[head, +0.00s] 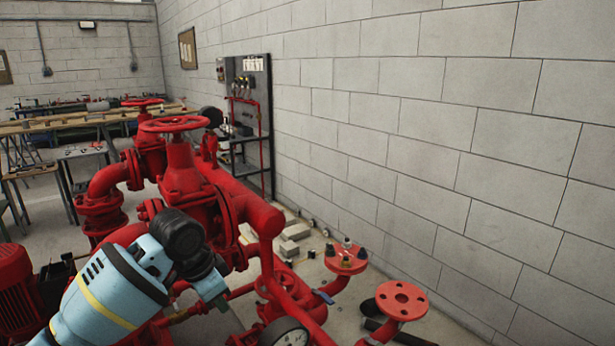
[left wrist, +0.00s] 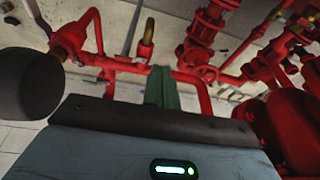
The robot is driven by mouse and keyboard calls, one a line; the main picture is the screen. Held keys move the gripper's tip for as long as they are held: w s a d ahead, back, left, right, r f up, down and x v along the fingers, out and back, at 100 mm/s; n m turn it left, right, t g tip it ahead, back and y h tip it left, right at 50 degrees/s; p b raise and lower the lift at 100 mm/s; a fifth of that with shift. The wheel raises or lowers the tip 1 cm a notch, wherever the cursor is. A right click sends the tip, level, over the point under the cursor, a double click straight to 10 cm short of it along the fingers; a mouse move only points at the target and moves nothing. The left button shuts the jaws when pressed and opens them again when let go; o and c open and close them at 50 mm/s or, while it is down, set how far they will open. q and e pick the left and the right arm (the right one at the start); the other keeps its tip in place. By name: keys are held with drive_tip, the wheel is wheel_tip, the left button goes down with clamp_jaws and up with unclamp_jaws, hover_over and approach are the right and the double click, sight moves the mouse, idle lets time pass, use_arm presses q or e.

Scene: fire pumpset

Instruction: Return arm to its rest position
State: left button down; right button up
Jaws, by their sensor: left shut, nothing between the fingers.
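My left arm comes in from the lower left of the head view, light blue with a yellow band and dark joints. My left gripper (head: 221,303) is at its end, low among the red pipes of the pumpset. In the left wrist view its green fingers (left wrist: 161,88) are together with nothing between them. They point toward red pipework; I cannot tell whether they touch it. My right gripper is not in view.
A red handwheel valve (head: 175,124) stands behind my arm. A pressure gauge (head: 287,333) and a red flange (head: 402,300) are at the front. A red motor (head: 18,290) is at left. A block wall (head: 450,150) closes the right side; workbenches (head: 60,124) stand behind.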

use_arm(q)
drive_tip(key=a+n+y, duration=0.1)
drive_tip(key=a, duration=0.8)
drive_tip(key=s+a+f+n+t, duration=0.1)
drive_tip(key=s+f, duration=0.4)
drive_tip(key=f, duration=0.4)
drive_tip(key=s+f+n+t, duration=0.1)
drive_tip(key=s+f, duration=0.4)
drive_tip(key=f, duration=0.5)
drive_tip(key=s+a+f+n+t, duration=0.1)
drive_tip(key=s+f+t, duration=0.1)
drive_tip(key=s+f, duration=0.5)
drive_tip(key=s+a+f+m+t, duration=0.1)
drive_tip(key=s+a+f, duration=0.15)
drive_tip(key=s, duration=0.75)
drive_tip(key=s+a+f+t, duration=0.1)
drive_tip(key=s+f, duration=0.2)
drive_tip(key=s, duration=0.6)
drive_tip(key=d+n, duration=0.5)
drive_tip(key=d, duration=0.6)
drive_tip(key=shift+d+f+t+h, duration=0.3)
drive_tip(key=shift+d+h, duration=0.05)
drive_tip(key=shift+h, duration=0.05)
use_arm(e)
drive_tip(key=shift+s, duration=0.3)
